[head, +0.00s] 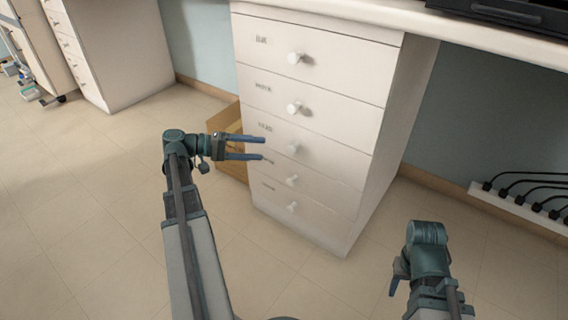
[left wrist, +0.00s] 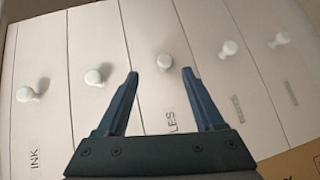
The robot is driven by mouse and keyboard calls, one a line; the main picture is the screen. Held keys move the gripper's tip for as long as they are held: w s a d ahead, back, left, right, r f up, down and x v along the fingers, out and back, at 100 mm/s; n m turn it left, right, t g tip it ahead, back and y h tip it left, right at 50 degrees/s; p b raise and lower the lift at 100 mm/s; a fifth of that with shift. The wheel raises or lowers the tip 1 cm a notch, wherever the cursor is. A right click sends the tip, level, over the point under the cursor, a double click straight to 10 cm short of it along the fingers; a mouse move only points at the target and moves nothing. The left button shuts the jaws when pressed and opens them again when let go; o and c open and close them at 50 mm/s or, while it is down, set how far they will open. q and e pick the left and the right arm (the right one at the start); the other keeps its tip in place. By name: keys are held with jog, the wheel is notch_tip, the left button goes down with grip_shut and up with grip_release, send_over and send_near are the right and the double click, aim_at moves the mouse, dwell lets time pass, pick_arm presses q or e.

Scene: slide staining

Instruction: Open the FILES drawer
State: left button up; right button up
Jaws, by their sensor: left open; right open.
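The FILES drawer (head: 325,155) is the third of several in a white drawer unit and looks shut, flush with its neighbours. Its round white knob (head: 293,148) also shows in the left wrist view (left wrist: 164,62), with part of the label, "LES", readable below it. My left gripper (head: 263,149) is open and empty, its fingers pointing at this knob. In the left wrist view the knob lies just beyond and between the fingertips (left wrist: 160,73), apart from both fingers. My right gripper (head: 396,280) is at the lower right, away from the drawers, open and mostly hidden by its arm.
The other drawers, with knobs above (head: 294,107) and below (head: 292,180), look shut. A cardboard box (head: 228,119) stands beside the unit, behind my left gripper. A desktop (head: 350,15) runs above. A power strip with cables (head: 520,208) lies at right. The floor in front is clear.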

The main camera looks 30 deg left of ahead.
aim_at(288, 149)
pick_arm(q)
jog(key=shift+t, duration=0.4)
jog(key=b+x, duration=0.1)
jog(key=x, duration=0.6)
jog(key=a+f+b+x, duration=0.1)
jog(key=x, duration=0.3)
jog(key=shift+w+d+f+b, duration=0.15)
jog(key=shift+w+d+b, duration=0.2)
jog(key=shift+w, duration=0.25)
pick_arm(e)
jog(key=f, duration=0.3)
jog(key=shift+w+a+f, duration=0.1)
jog(key=shift+a+f, duration=0.3)
pick_arm(q)
jog(key=shift+c, duration=0.2)
grip_shut()
